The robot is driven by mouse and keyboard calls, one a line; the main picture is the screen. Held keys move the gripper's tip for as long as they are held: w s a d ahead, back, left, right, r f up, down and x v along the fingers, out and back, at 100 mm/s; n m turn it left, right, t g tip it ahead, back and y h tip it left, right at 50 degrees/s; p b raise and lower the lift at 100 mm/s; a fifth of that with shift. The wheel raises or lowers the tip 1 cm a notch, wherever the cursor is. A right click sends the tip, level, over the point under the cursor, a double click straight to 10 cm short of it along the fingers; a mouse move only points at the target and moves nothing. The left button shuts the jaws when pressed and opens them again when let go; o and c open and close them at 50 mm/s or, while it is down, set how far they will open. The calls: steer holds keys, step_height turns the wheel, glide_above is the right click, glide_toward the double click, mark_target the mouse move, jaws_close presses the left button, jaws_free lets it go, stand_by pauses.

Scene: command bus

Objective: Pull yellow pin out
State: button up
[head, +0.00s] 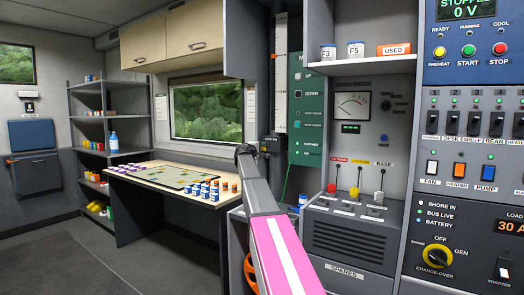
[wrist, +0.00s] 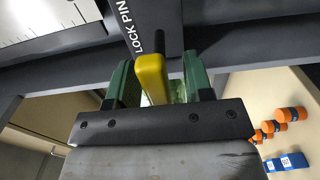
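The yellow pin (wrist: 152,76) shows in the wrist view as an upright yellow handle just below the white "LOCK PIN" lettering on a dark grey bar (wrist: 218,42). A dark rod shows beside its top, at the bar. My gripper (wrist: 160,80) has its two green fingers on either side of the yellow handle. A gap shows between the handle and the right finger; contact on the left side is unclear. In the head view my arm reaches up to the dark mast, and the pin is hidden there.
A white graduated scale (head: 280,75) runs up the mast, with a green control panel (head: 309,110) to its right. A desk (head: 150,180) with blue and orange cylinders stands to the left. A grey spares unit (head: 350,235) with levers stands at right.

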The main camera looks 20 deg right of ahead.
steer(key=v, duration=1)
steer(key=shift+s+a, duration=0.25)
steer(key=shift+a, duration=0.05)
steer(key=s+a+f+m+g+y, duration=0.1)
steer(key=s+a+f+g+y, duration=0.1)
steer(key=s+f, duration=0.65)
steer(key=s+a+f+m+g+y, duration=0.1)
steer(key=s+a+f+y, duration=0.15)
steer(key=f, duration=1.05)
steer(key=s+a+f+m+g+y, duration=0.1)
steer(key=s+f+m+g+y, duration=0.1)
steer(key=s+f, duration=0.65)
steer(key=s+a+f+m+g+y, duration=0.1)
steer(key=s+a+f+g+y, duration=0.2)
steer(key=s+a+f, duration=0.3)
steer(key=s+a+f+m+g+y, duration=0.2)
steer(key=s+a+f, duration=0.4)
steer(key=s+f, duration=1.1)
steer(key=s+g+y, duration=0.1)
steer(key=s+y, duration=0.1)
steer(key=shift+f+m+y, duration=0.2)
steer(key=shift+m+y, duration=0.1)
steer(key=shift+y, duration=0.05)
